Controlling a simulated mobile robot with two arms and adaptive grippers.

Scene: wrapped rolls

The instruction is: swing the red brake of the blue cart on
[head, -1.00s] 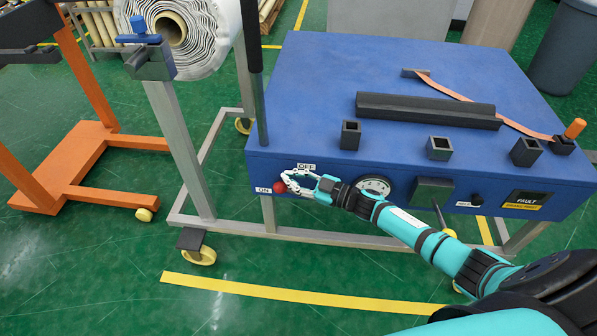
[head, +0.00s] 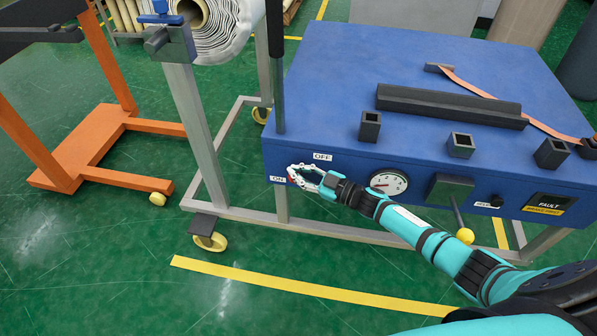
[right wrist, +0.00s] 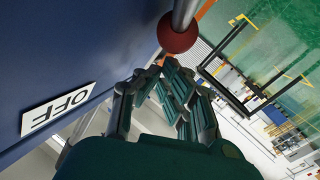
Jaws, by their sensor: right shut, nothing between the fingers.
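The blue cart (head: 430,75) stands at the right of the head view. Its red brake knob (head: 293,179) is at the left end of the front panel, by the ON label (head: 279,179); my fingers mostly hide it. The OFF label (head: 322,157) is up and to the right. In the right wrist view the red knob (right wrist: 179,34) sits on a metal rod, just beyond the fingertips. My right gripper (head: 291,173) is shut and empty beside the knob; I cannot tell whether they touch. My left gripper is not in view.
The panel also has a gauge (head: 389,182), a lever with a yellow ball (head: 465,236) and a FAULT sign (head: 549,203). A white roll (head: 228,30) on a grey frame stands left of the cart, beyond it an orange stand (head: 85,155). The green floor in front is clear.

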